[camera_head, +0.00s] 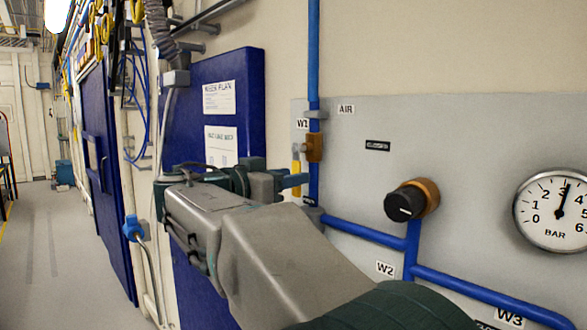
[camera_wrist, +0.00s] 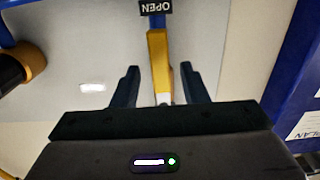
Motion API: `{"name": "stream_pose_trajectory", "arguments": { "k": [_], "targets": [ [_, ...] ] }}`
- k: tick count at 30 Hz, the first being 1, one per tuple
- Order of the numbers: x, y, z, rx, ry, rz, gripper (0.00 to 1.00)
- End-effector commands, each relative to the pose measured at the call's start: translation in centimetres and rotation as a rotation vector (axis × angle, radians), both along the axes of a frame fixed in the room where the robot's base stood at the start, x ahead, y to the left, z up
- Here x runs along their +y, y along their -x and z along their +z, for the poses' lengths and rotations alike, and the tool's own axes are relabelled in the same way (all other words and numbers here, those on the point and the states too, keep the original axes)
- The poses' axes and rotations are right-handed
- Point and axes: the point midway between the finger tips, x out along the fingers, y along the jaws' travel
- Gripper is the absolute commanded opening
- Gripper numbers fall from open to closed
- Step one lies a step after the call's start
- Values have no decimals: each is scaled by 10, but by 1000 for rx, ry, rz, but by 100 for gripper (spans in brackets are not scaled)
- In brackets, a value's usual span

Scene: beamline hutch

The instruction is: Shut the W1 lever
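The W1 lever (camera_head: 296,165) is a yellow handle beside the W1 label (camera_head: 302,123). It hangs down from a brown valve body (camera_head: 314,148) on a vertical blue pipe, in line with that pipe. In the wrist view, which is upside down, the yellow lever (camera_wrist: 158,58) runs between my fingers, with an OPEN tag (camera_wrist: 156,7) at the top edge. My gripper (camera_wrist: 160,78) is open, its two dark fingers on either side of the lever with gaps showing. In the head view my gripper (camera_head: 292,182) is at the lever's lower end, which it partly hides.
A black knob (camera_head: 405,203) on a brown fitting and a pressure gauge (camera_head: 553,210) are on the grey panel to the right. Blue pipes (camera_head: 365,232) run below. A blue board (camera_head: 245,90) with papers is at left. The floor (camera_head: 45,240) at far left is clear.

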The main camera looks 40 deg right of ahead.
Motion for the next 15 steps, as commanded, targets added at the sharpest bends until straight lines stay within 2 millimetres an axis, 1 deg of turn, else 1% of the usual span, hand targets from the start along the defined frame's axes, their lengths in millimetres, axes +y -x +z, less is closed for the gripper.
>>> {"name": "stream_pose_trajectory", "arguments": {
  "k": [1, 6, 15],
  "targets": [
    [-8, -1, 2, 1, 0, -2, 40],
    [-22, -2, 1, 1, 0, -1, 40],
    [-26, -2, -1, 1, 0, 0, 40]
  ]
}}
